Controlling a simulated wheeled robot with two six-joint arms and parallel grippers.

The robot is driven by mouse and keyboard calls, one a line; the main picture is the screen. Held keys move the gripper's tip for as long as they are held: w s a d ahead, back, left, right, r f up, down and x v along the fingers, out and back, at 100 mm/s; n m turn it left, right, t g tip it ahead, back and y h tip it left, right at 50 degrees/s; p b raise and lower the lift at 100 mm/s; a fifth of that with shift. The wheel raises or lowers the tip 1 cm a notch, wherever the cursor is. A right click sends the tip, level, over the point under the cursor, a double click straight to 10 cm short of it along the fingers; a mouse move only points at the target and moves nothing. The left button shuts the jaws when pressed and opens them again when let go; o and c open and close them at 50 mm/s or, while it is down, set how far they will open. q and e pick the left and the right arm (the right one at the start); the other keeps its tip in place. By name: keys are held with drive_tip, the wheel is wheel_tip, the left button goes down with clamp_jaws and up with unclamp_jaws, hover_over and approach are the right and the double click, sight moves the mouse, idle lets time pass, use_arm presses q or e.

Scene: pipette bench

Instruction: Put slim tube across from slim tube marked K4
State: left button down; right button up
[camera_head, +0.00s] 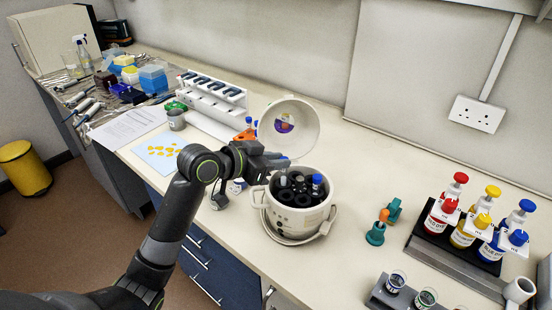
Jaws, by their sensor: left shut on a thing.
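A white centrifuge (296,221) stands on the bench with its round lid (303,140) raised. Its dark rotor shows several black slots. A tube with a blue cap (317,180) sits at the right side of the rotor; its marking is too small to read. My left gripper (280,162) is above the back left of the centrifuge opening, in front of the lid. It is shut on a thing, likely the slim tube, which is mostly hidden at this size. My right gripper is not in view.
An orange rack (245,134) with blue-capped tubes stands behind my left arm. Red, yellow and blue pump bottles (463,232) stand at the right. A teal and orange item (377,233) and small glass cups (396,281) are nearer. Bench between centrifuge and bottles is mostly clear.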

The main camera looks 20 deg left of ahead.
use_arm(q)
drive_tip(key=shift+f, duration=0.2)
drive_tip(key=shift+f+b, duration=0.8)
drive_tip(key=shift+f, duration=0.25)
drive_tip(key=c, duration=1.2)
unclamp_jaws()
drive_tip(key=shift+c, duration=0.2)
drive_tip(key=v, duration=1.7)
drive_tip(key=shift+s+a, duration=0.15)
